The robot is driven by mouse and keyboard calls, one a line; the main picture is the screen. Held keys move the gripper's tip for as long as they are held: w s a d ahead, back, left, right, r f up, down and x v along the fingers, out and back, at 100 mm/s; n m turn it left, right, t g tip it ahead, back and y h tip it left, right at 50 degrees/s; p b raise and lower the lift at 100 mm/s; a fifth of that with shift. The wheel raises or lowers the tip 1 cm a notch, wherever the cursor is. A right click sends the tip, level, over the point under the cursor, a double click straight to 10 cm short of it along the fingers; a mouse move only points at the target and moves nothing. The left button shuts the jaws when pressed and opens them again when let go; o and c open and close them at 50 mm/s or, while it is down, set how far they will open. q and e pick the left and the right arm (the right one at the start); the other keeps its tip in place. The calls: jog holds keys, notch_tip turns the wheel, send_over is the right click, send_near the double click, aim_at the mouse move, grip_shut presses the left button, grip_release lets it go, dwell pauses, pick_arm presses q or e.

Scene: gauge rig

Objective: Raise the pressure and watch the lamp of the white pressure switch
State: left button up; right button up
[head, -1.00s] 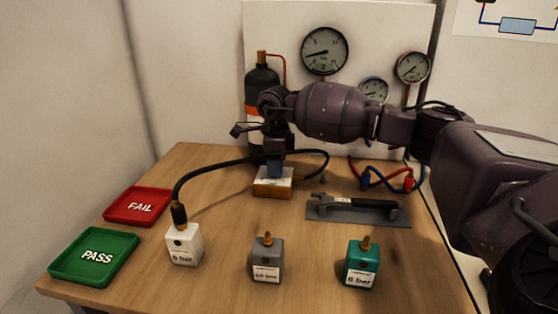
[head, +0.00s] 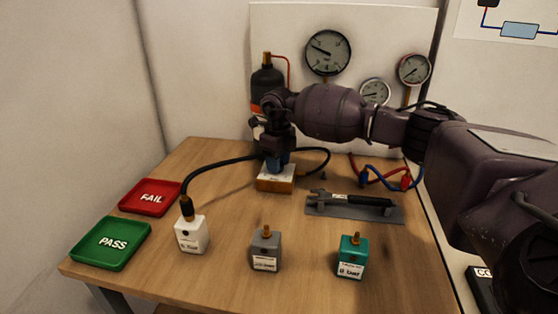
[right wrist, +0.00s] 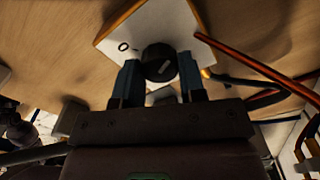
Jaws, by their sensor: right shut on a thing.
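The white pressure switch (head: 191,235) stands upright at the front left of the table, with a black hose (head: 225,165) on its brass fitting. I cannot make out a lit lamp on it. The hose runs back to the orange and white regulator box (head: 276,179). My right gripper (head: 277,165) is over this box. In the right wrist view its fingers (right wrist: 160,78) are shut on a black knob (right wrist: 159,62) with a pale mark. The large gauge (head: 327,52) on the back panel has its needle pointing left and slightly up. My left gripper is out of view.
A grey switch (head: 265,250) and a green switch (head: 352,257) stand at the front. The red FAIL tray (head: 150,197) and green PASS tray (head: 111,242) lie at left. A wrench lies on a grey mat (head: 385,214). Red and blue hoses (head: 385,180) lie behind it.

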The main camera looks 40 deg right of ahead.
dwell(0.3)
jog(key=o, duration=0.9)
jog(key=shift+r+p, duration=0.75)
jog(key=shift+r, duration=4.7)
